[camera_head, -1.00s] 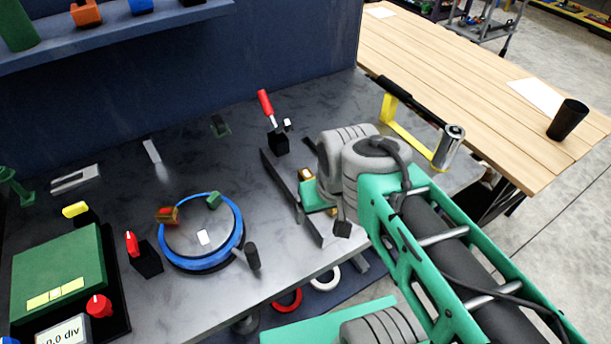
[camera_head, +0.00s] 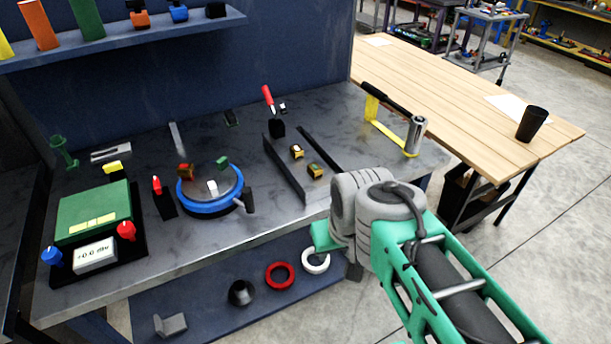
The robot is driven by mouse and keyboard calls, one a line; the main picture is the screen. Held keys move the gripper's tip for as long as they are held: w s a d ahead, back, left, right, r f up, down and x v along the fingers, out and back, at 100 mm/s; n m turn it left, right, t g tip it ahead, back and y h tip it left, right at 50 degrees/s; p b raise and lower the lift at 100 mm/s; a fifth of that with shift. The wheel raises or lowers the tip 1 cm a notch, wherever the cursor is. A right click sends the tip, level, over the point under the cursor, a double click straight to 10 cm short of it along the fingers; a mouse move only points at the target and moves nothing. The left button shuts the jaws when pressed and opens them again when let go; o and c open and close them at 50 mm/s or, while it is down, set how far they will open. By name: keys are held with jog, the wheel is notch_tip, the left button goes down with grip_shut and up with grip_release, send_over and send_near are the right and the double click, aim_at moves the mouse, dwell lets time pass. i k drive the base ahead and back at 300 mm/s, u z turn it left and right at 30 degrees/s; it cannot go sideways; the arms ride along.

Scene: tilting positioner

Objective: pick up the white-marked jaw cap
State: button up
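Two small black-and-yellow blocks lie on the bench between two dark rails: one farther back (camera_head: 297,151), and one nearer with a greenish top (camera_head: 315,171). My arm's grey joint and green link are at the lower right, in front of the bench; my gripper is not visible.
A red-handled clamp (camera_head: 270,102) stands behind the rails, and a yellow-framed roller tool (camera_head: 412,135) is at the bench's right. A green box (camera_head: 95,212) with knobs is at left. Rings (camera_head: 280,276) lie on the lower shelf. A wooden table (camera_head: 460,100) is at right.

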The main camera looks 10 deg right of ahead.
aim_at(296, 150)
jog(key=z, duration=0.7)
jog(key=i, duration=0.55)
jog(key=u, duration=1.85)
jog(key=i, duration=0.5)
jog(key=z, duration=0.1)
